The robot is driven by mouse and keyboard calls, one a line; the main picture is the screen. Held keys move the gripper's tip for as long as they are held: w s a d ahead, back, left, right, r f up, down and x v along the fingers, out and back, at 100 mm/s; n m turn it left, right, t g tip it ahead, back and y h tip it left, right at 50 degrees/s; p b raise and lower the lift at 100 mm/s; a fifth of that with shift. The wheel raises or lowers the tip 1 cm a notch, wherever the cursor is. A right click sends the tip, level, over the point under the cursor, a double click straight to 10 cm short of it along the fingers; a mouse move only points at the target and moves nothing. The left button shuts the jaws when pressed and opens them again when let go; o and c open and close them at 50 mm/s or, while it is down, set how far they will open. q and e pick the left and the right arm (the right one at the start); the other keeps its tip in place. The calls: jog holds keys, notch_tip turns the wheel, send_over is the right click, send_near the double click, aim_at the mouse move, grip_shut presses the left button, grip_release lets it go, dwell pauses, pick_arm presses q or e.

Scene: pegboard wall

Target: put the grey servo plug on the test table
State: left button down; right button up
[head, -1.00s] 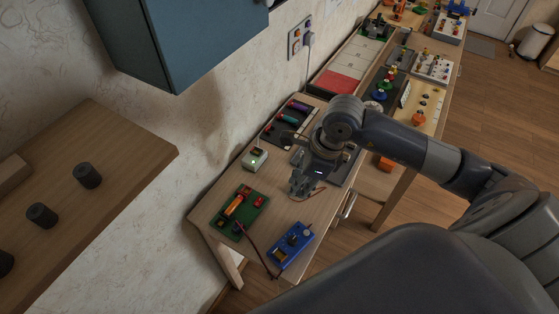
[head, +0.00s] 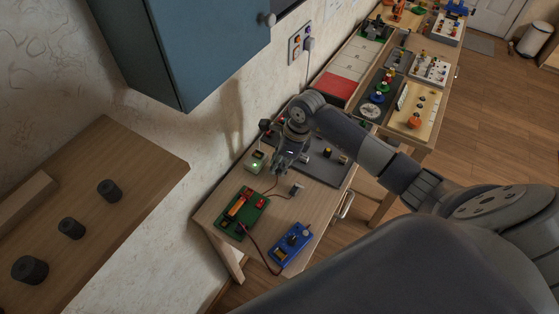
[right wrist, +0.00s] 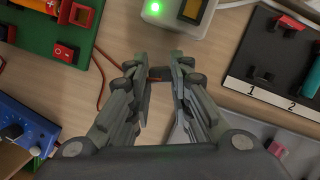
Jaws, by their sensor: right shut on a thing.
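My right gripper (head: 283,168) hangs over the wooden test table (head: 243,258), close to the white box with the green light. In the right wrist view the fingers (right wrist: 160,76) are shut on a small dark grey plug (right wrist: 160,73), with an orange bit just below it. The fingers hide most of the plug, and I cannot tell whether it touches the table top. A small grey block (head: 296,189) lies on the table just below the gripper, with a thin wire beside it. My left gripper is not in view.
A white box with a green light (head: 255,162) stands near the wall. A green board (head: 242,213) and a blue meter (head: 290,246), joined by a red lead, are at the near end. A dark grey plate (head: 324,164) lies right of the gripper. A blue cabinet (head: 205,50) hangs above.

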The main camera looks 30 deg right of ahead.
jog(key=shift+f, duration=0.1)
jog(key=shift+f, duration=0.1)
jog(key=o, duration=0.7)
jog(key=shift+o, duration=0.2)
jog(key=shift+r, duration=0.25)
jog(key=b+v, duration=0.2)
jog(key=v, duration=0.9)
jog(key=shift+d+r, duration=0.15)
jog(key=shift+r, duration=0.2)
jog(key=shift+s, duration=0.1)
